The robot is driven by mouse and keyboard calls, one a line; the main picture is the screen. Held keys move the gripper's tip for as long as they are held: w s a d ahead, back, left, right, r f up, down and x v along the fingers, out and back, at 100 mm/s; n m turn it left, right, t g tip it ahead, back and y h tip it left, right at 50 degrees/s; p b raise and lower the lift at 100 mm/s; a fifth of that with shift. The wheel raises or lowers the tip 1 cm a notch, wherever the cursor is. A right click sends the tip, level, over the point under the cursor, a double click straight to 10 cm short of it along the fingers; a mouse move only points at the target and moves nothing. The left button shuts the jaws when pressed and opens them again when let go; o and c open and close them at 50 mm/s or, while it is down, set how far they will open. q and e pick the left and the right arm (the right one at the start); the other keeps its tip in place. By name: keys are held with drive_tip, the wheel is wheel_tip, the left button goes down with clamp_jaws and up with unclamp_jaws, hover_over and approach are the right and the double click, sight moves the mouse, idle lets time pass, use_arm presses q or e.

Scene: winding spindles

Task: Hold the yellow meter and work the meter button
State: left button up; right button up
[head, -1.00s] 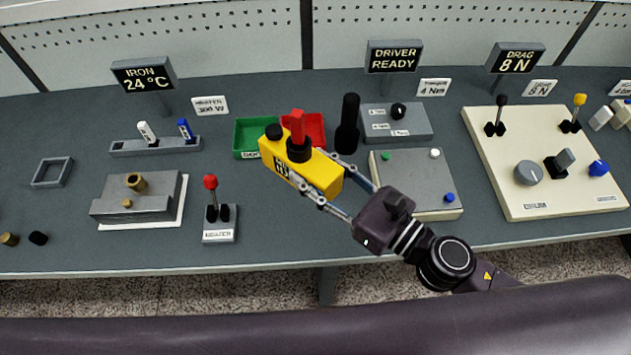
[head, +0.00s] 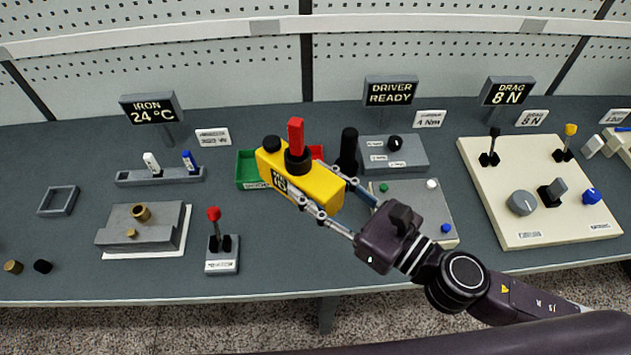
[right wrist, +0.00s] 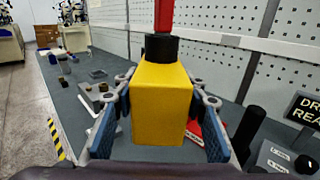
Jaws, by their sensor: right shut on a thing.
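The yellow meter (head: 306,181) is a yellow block with a small dark display, a black knob (head: 271,143) at its left end and a red upright piece (head: 295,135) on a black collar. My right gripper (head: 325,197) is shut on the meter and holds it above the bench, over the green and red trays. In the right wrist view the meter (right wrist: 162,100) sits between the two blue finger pads. Which of the top parts is the meter button, I cannot tell. My left gripper is not in view.
Below the meter are a green tray (head: 247,168) and a mostly hidden red tray. A black cylinder (head: 348,148) stands just right of it. A red-knobbed lever (head: 214,214) stands at the left front. Open bench (head: 80,235) lies at the left.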

drive_tip(key=shift+f+b, duration=7.65)
drive_tip(key=shift+f, duration=1.35)
drive_tip(key=shift+f+b, duration=0.6)
drive_tip(key=shift+f, duration=0.1)
drive_tip(key=o, duration=1.1)
drive_tip(key=shift+c, duration=0.2)
drive_tip(key=shift+o, duration=2.6)
